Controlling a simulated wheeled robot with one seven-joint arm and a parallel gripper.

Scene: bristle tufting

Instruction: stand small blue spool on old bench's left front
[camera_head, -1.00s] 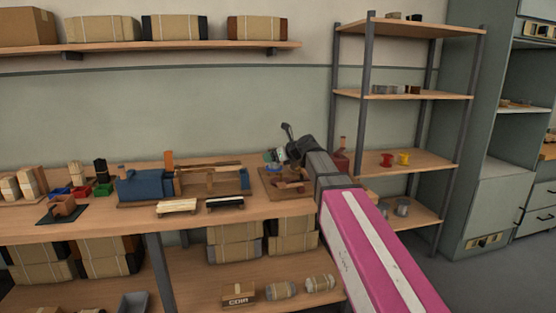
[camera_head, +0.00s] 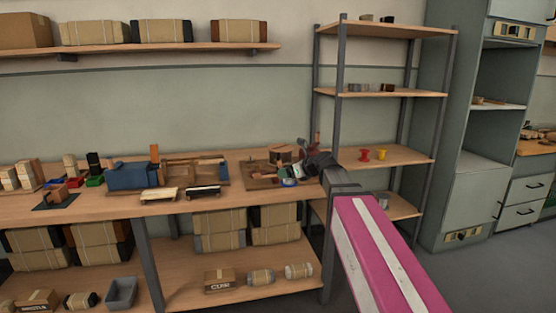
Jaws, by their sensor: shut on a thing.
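My gripper (camera_head: 303,168) is at the right end of a long wooden bench (camera_head: 110,208), seen small from behind my pink and grey arm. A small blue and white round thing (camera_head: 289,182) is at its tip and looks like the blue spool. The gripper is shut on it; the fingers are hard to make out. I cannot tell if the spool touches the board below. The bench's left front, by a dark mat (camera_head: 42,207) with a brown block, is far to the left of my gripper.
A blue box-like thing (camera_head: 132,175), wooden trays and two brushes (camera_head: 203,192) stand along the bench. A brown board (camera_head: 257,184) with loose parts lies by my gripper. A shelf rack (camera_head: 340,110) with red (camera_head: 365,154) and yellow (camera_head: 382,154) spools stands to the right.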

